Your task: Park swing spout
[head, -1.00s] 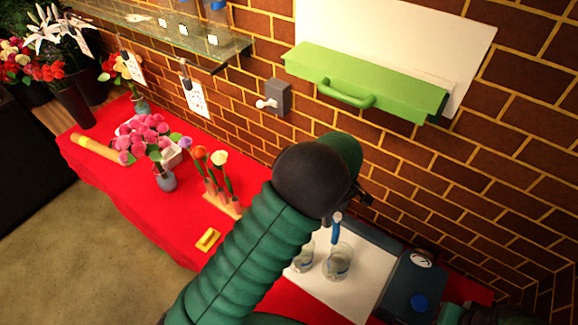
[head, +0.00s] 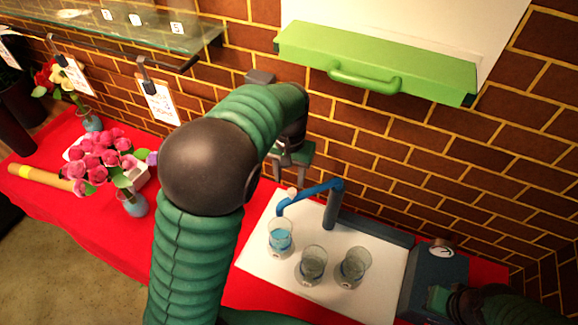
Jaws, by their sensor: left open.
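The blue swing spout (head: 312,191) stands on a dark post (head: 333,210) at the back of a white board. Its arm reaches left, and its tip hangs over the left glass (head: 280,240), which holds blue liquid. A small pale knob (head: 291,194) shows by the spout arm. My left gripper (head: 291,165) is open, behind and above the spout, partly hidden by my own arm; I see no contact with it. My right gripper (head: 440,299) is low at the right, by a dark blue box; its jaws are unclear.
A middle glass (head: 311,266) and a right glass (head: 352,267) stand on the white board (head: 258,247). The dark blue box (head: 440,268) carries a round gauge (head: 441,250). A green handled cover (head: 370,62) juts from the brick wall. Pink flowers (head: 100,160) stand at left.

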